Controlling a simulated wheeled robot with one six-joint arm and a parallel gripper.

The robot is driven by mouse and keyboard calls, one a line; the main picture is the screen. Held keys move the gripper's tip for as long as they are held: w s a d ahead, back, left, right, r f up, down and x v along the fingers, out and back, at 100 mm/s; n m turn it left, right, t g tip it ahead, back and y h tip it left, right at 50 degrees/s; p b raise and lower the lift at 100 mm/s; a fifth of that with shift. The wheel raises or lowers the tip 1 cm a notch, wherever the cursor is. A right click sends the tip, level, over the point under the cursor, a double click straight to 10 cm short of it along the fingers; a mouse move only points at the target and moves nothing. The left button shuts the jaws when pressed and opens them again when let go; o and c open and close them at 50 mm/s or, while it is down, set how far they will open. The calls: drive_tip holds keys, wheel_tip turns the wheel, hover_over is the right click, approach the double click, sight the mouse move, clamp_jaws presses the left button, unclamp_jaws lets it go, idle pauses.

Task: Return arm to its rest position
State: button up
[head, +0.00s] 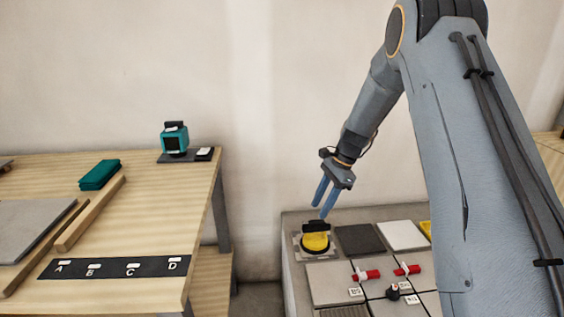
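My arm comes down from the upper right, with my gripper (320,211) hanging over the low grey bench at the centre right. Its two blue fingers point down with a gap between them, and nothing shows between them. The fingertips are just above and behind a yellow round tool with a black top (316,241), which sits on a tile. I cannot tell whether the fingers touch it.
The bench (291,266) also carries a dark tile (360,239), a white tile (402,235) and red-and-white pieces (366,275). On the left, a wooden table (132,223) holds a teal device (174,138), a teal block (99,174) and a lettered black strip (115,268).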

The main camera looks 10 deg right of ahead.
drive_tip(key=s+a+r+n+h, duration=0.1)
drive_tip(key=s+a+r+n, duration=0.4)
drive_tip(key=s, duration=0.4)
drive_tip(key=s+a+r+n+h, duration=0.1)
drive_tip(key=s+a+r+n, duration=0.3)
drive_tip(key=s+r, duration=0.4)
drive_tip(key=s+r+n+h+p, duration=0.15)
drive_tip(key=s+n, duration=0.75)
drive_tip(key=s, duration=1.2)
drive_tip(key=d+r+m+p, duration=0.2)
drive_tip(key=d+r+p, duration=0.5)
drive_tip(key=p, duration=0.7)
drive_tip(key=shift+d+r+h, duration=0.35)
drive_tip(key=shift+d, duration=0.2)
drive_tip(key=shift+w, duration=0.15)
drive_tip(key=shift+c, duration=0.4)
